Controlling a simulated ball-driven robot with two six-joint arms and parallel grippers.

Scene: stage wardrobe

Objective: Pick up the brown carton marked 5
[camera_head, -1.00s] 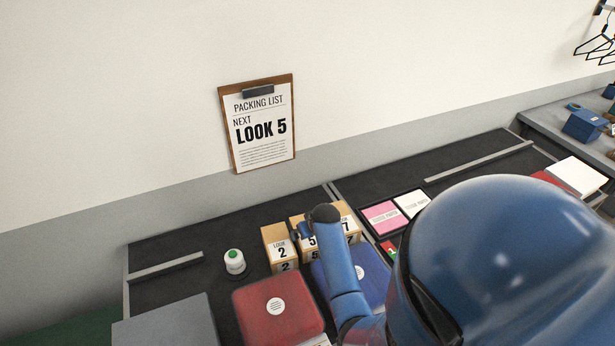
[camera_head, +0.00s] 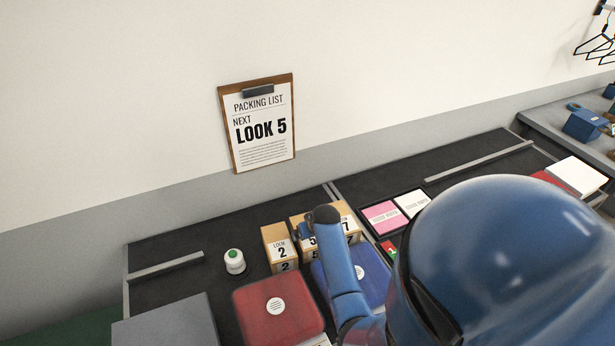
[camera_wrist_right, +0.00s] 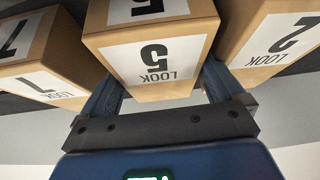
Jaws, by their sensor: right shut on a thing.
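The brown carton marked 5 (camera_head: 304,233) stands between two like cartons in the head view, partly hidden behind my right arm. In the right wrist view the carton marked 5 (camera_wrist_right: 184,86) fills the middle, its label upside down. My right gripper (camera_wrist_right: 160,92) has one finger along each side of it and is shut on it. In the head view the right gripper (camera_head: 306,236) is mostly hidden by its own arm. I cannot tell whether the carton is clear of the surface. My left gripper is not in view.
Cartons marked 2 (camera_head: 280,247) and 7 (camera_head: 347,222) stand close on either side. A red case (camera_head: 278,318) and a blue case (camera_head: 372,272) lie in front. A packing list (camera_head: 262,130) reading LOOK 5 hangs on the wall.

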